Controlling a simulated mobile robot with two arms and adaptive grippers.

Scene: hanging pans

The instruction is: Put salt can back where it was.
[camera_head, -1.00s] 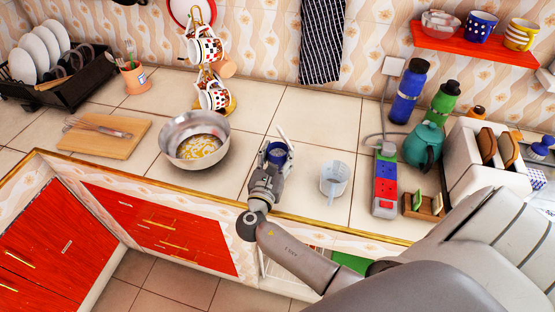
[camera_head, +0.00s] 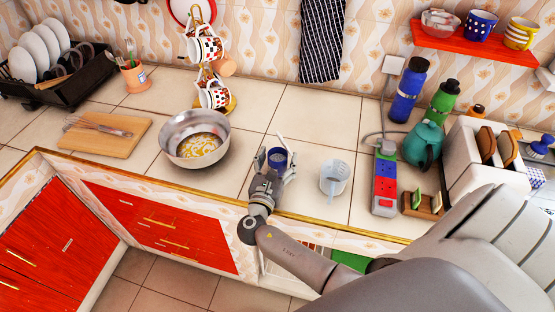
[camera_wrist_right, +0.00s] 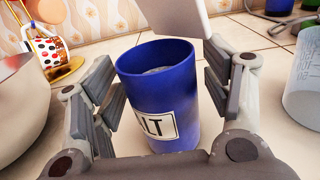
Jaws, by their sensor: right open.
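The salt can (camera_head: 277,158) is a blue cylinder with a white label whose visible letters read "LT". It stands upright on the tiled counter between the metal bowl and the clear measuring cup. In the right wrist view the salt can (camera_wrist_right: 158,95) is between the spread fingers, with space beside it. My right gripper (camera_head: 274,160) is open around the can; it also shows in the right wrist view (camera_wrist_right: 155,95). My left gripper is not in view.
A metal bowl (camera_head: 178,148) with yellow contents stands to the left of the can. A measuring cup (camera_head: 334,179) stands close on the right. A power strip (camera_head: 385,180) and teal kettle (camera_head: 423,145) are further right. Counter behind the can is clear.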

